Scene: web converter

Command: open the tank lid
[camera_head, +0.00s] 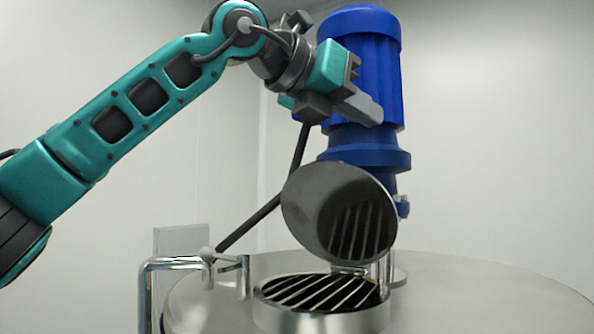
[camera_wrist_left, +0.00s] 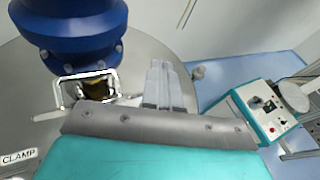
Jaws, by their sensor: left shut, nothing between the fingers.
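The tank lid (camera_head: 338,213) is a round polished metal disc. It stands raised and tilted back on its hinge behind the round tank opening (camera_head: 322,293), and the bars of the opening mirror in it. The opening is uncovered, with metal bars across it. My left gripper (camera_head: 368,108) is above the lid, in front of the blue motor, apart from the lid. Its fingers are shut and empty; they also show in the left wrist view (camera_wrist_left: 163,85). My right gripper is in neither view.
The large blue motor (camera_head: 362,70) stands on the tank top (camera_head: 450,290) behind the lid. A bent metal rail (camera_head: 172,265) is at the left of the opening. The wrist view shows a teal control box (camera_wrist_left: 265,112) at right and a CLAMP label (camera_wrist_left: 19,158).

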